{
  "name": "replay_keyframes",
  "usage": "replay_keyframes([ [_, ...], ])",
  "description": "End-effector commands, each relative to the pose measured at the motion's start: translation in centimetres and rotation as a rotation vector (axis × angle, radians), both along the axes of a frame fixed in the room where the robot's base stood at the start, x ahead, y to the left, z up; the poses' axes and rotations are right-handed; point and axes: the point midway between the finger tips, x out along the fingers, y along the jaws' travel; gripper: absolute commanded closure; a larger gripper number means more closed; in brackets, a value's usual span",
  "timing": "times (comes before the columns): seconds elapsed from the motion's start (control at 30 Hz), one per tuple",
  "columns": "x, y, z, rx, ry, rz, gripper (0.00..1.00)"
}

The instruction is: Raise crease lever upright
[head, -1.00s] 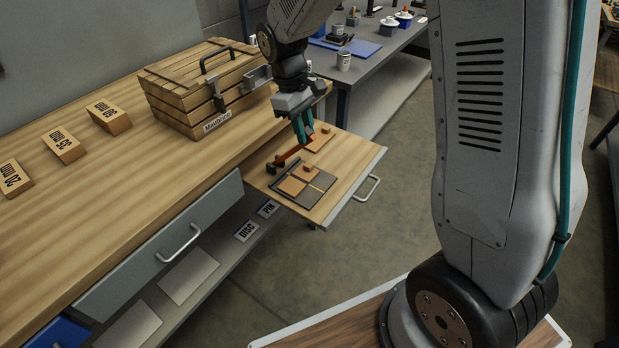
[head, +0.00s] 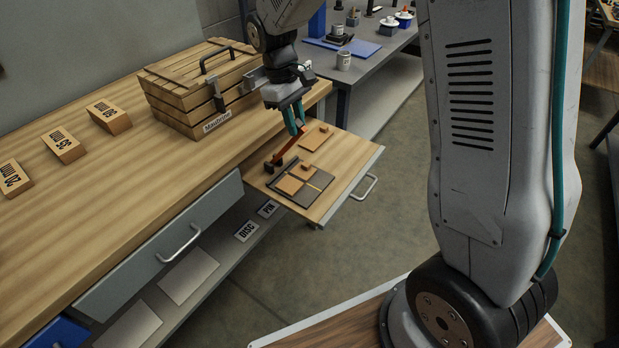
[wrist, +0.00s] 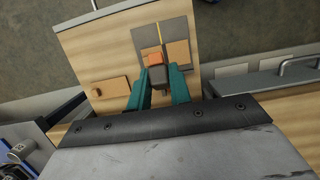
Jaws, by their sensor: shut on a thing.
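The crease lever (head: 285,150) is a red-orange bar, tilted up to the right from a dark pivot block at the rear edge of the pull-out board. My gripper (head: 297,127) has teal fingers shut on the lever's raised end. In the wrist view, my gripper (wrist: 159,88) has a dark grey piece between its fingers, seen end-on; most of the lever's length is hidden there.
The pull-out board (head: 345,170) also carries a tan square with a small block (head: 323,128). A wooden crate (head: 190,97) stands on the bench behind, close to my wrist. Labelled blocks (head: 65,147) are at the left. The floor right of the board is clear.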

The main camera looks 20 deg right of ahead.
Motion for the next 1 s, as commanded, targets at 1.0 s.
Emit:
replay_keyframes([
  [1.0, 2.2, 1.3, 0.7, 0.000, 0.000, 0.001, 0.53],
])
